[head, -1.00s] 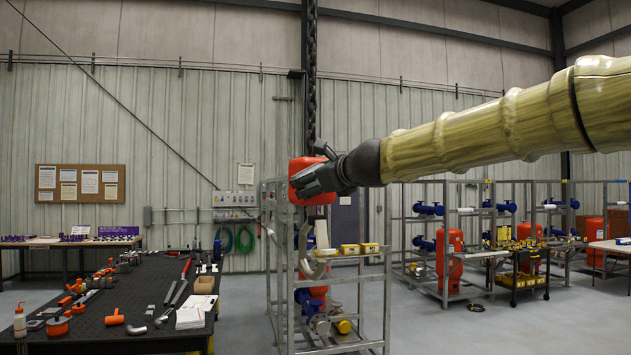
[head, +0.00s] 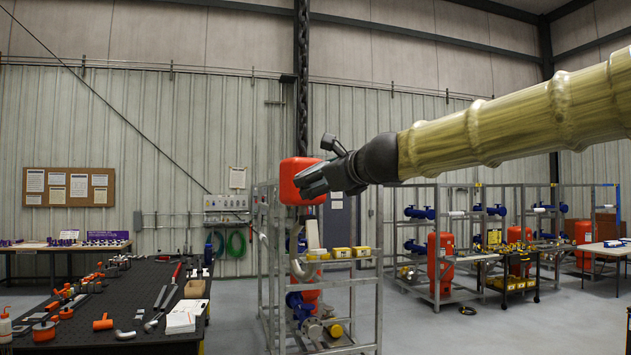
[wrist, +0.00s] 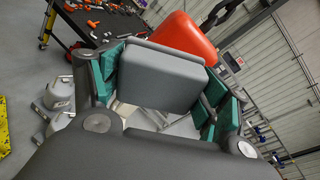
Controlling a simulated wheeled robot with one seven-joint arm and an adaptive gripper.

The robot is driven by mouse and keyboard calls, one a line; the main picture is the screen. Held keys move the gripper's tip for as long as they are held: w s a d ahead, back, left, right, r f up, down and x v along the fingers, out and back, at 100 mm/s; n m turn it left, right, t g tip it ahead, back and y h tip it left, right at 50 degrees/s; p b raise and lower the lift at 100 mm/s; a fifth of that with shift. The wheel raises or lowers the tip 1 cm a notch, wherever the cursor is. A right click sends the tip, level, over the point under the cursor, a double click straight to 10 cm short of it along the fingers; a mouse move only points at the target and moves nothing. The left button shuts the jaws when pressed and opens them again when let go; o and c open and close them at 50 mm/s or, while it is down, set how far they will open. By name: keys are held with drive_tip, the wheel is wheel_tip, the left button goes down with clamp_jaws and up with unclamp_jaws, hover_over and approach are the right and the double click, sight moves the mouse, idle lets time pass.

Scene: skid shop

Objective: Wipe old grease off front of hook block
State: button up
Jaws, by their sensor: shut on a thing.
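The hook block (head: 296,166) is a red, rounded block hanging on a dark chain (head: 302,85) above a grey pipe frame. My gripper (head: 315,181) is in front of its lower part in the head view and hides some of it. In the wrist view my gripper (wrist: 160,85) is shut on a grey pad (wrist: 160,77), a rounded, box-like piece between the teal finger pads. The red hook block (wrist: 183,38) shows just beyond the pad there. I cannot tell whether pad and block touch. No grease can be made out.
The grey frame (head: 378,300) stands below the block with yellow-topped parts on it. A black table (head: 75,335) with tools is at the left. Racks with red tanks (head: 440,262) stand at the right. Open floor (head: 450,325) lies between.

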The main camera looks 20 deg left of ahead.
drive_tip(key=shift+v, duration=1.6)
drive_tip(key=shift+w+f, duration=0.1)
drive_tip(key=shift+f, duration=0.1)
